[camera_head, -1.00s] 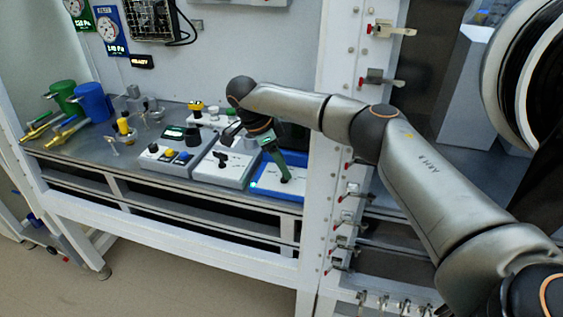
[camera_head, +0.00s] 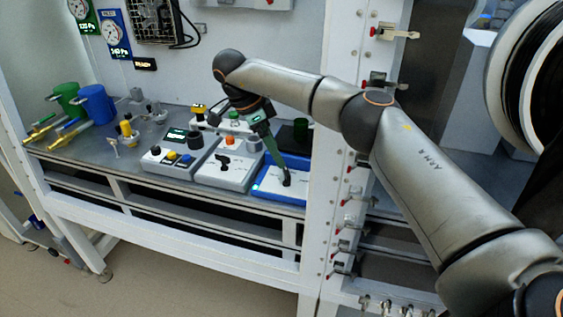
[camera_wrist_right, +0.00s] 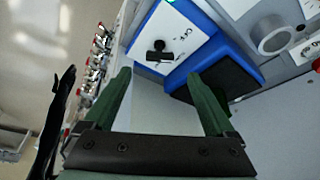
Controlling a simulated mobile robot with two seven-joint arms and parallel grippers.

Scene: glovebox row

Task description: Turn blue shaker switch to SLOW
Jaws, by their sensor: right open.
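The blue shaker (camera_head: 262,191) stands at the right end of the bench, with a sloped white front panel. Its black switch (camera_head: 287,180) sits on that panel, and shows clearly in the right wrist view (camera_wrist_right: 158,50) as a knob with a short bar. My right gripper (camera_head: 279,158) has green fingers pointing down at the panel, close to the switch. In the right wrist view the fingers (camera_wrist_right: 158,78) are apart and empty, with the switch beyond the tips, roughly between them. Contact cannot be seen. My left gripper is not in view.
A grey device with a black switch (camera_head: 223,161) stands just left of the shaker, and another with several knobs (camera_head: 172,158) further left. A white post (camera_head: 330,200) rises close on the right. A black pad (camera_wrist_right: 228,78) lies behind the shaker's panel.

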